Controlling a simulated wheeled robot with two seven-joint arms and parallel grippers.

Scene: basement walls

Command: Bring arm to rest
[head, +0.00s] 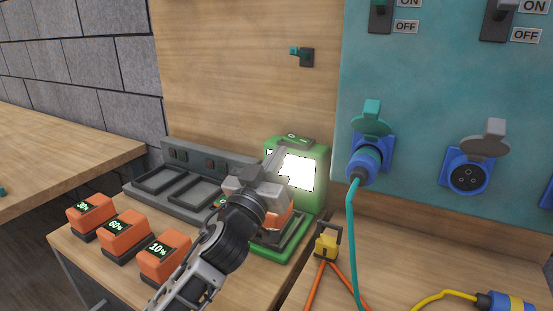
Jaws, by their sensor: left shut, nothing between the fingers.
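My left gripper (274,160) is shut and empty. Its arm comes in from the bottom, and the gripper is in front of a green device with a lit white screen (300,170). The gripper hides part of that device. An orange block (282,222) shows just behind the gripper, on the green device's base; I cannot tell whether the gripper touches it. My right gripper does not show.
Orange batteries marked 30% (90,216), 60% (124,232) and 10% (164,258) stand on the wooden table. Behind them is a grey charger (153,186) with empty bays. A teal cable (352,240) hangs from a blue plug (366,160). A yellow connector (327,242) stands at right.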

